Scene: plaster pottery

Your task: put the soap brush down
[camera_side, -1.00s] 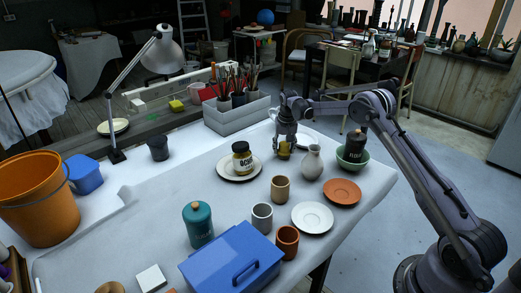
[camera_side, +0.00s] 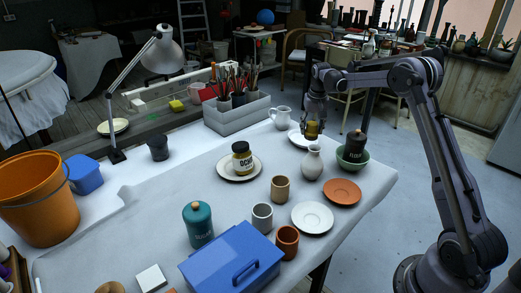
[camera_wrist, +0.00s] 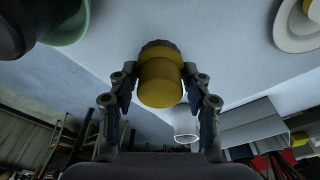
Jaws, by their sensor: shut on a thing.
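My gripper (camera_side: 314,122) is shut on the soap brush (camera_side: 313,130), a short yellow thing with a dark end. In the wrist view my gripper (camera_wrist: 160,100) has one finger on each side of the brush (camera_wrist: 160,83), whose dark end faces away from the palm. My fingers partly hide the brush.
The pale vase (camera_side: 312,165), green bowl (camera_side: 343,161) with a dark jar (camera_side: 354,144), and white pitcher (camera_side: 283,117) stand around the brush. An orange saucer (camera_side: 342,191) and the ochre jar (camera_side: 242,158) are nearby. Bare table lies left of the ochre jar's plate (camera_side: 226,171).

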